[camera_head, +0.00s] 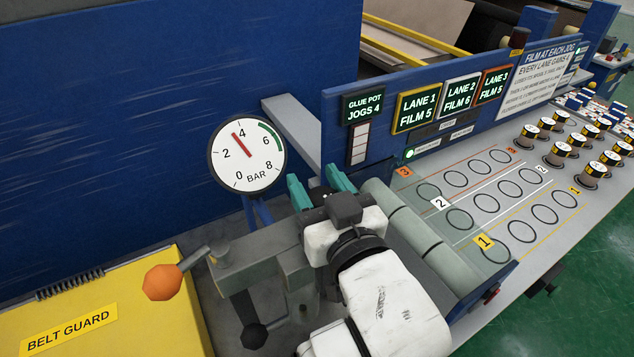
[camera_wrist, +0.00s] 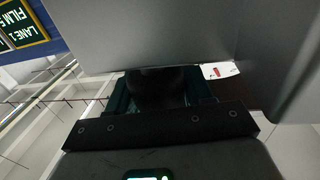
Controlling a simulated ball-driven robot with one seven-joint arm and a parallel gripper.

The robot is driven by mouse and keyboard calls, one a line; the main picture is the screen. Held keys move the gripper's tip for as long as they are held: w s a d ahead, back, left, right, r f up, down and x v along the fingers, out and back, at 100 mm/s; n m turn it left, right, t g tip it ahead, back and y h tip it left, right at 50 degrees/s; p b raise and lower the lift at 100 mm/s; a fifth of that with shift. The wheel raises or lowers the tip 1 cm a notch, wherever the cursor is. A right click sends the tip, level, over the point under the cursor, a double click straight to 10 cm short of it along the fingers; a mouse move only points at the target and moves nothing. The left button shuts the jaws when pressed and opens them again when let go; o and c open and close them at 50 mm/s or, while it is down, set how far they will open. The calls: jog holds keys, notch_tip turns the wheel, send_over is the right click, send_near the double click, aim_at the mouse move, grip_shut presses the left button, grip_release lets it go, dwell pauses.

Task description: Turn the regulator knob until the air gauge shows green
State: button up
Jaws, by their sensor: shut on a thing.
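The air gauge (camera_head: 248,152) is a white round dial marked 0 to 8 BAR in the head view. Its red needle points just short of 4, outside the green band at the upper right around 6. My gripper (camera_head: 320,190) is to the right of the gauge, its teal fingers closed on a dark knob (camera_head: 317,194). The knob is mostly hidden by the fingers and wrist. In the wrist view a dark rounded shape (camera_wrist: 158,88) sits between the fingers; its detail is too dark to tell.
A yellow belt guard (camera_head: 120,305) and an orange-ended lever (camera_head: 163,282) are at the lower left. Grey rollers (camera_head: 415,235) lie just right of my gripper. A blue sign panel (camera_head: 440,85) stands behind. Several wrapped rolls (camera_head: 590,170) stand on the right bench.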

jog(key=shift+f, duration=0.1)
jog(key=o, duration=1)
jog(key=shift+c, duration=0.2)
jog(key=shift+s, duration=0.1)
jog(key=v, duration=1)
jog(key=shift+s, duration=0.3)
jog(key=shift+d, duration=0.1)
